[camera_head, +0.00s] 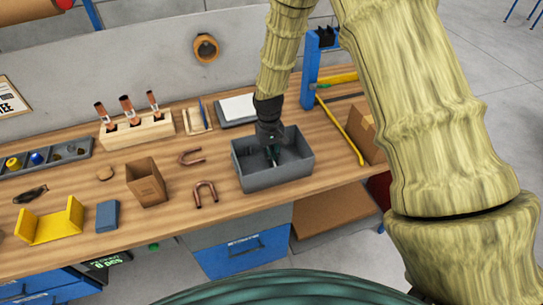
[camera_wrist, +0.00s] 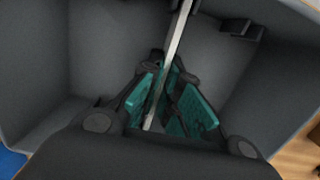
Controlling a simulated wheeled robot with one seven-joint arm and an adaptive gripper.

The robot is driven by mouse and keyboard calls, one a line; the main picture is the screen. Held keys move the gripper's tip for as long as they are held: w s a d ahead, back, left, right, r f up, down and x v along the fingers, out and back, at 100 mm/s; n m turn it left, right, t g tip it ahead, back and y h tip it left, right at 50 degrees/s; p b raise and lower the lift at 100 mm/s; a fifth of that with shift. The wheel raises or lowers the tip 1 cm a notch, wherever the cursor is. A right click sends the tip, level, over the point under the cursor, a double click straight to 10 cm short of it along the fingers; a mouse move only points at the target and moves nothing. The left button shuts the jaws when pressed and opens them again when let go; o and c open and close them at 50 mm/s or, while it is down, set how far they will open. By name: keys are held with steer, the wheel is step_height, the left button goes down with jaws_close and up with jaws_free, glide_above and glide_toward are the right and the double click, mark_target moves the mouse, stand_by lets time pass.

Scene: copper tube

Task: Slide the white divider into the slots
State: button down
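The white divider (camera_wrist: 178,38) shows in the wrist view as a thin pale strip running from the top edge down between my fingers. My gripper (camera_wrist: 165,85) has teal finger pads close against both sides of the strip and appears shut on it. Both are inside the grey box (camera_head: 262,182), which stands on the workbench. In the head view my gripper (camera_head: 273,152) reaches down into the box, and only a small pale part of the divider shows beside it. Dark slot brackets (camera_wrist: 240,28) sit on the box wall in the wrist view. The divider's lower edge is hidden.
Two bent copper tubes (camera_head: 205,193) lie left of the box. A cardboard box (camera_head: 147,184), a blue block (camera_head: 107,216) and a yellow holder (camera_head: 52,222) stand further left. A wooden tool block (camera_head: 137,132) is behind. A blue frame (camera_head: 311,70) rises behind the box.

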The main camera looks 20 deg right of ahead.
steer(key=shift+f, duration=0.2)
steer(key=c, duration=1.6)
jaws_free()
steer(key=shift+o, duration=0.2)
step_height(320, 180, up, 12)
steer(key=w, duration=0.1)
steer(key=shift+w, duration=0.15)
steer(key=shift+f, duration=0.1)
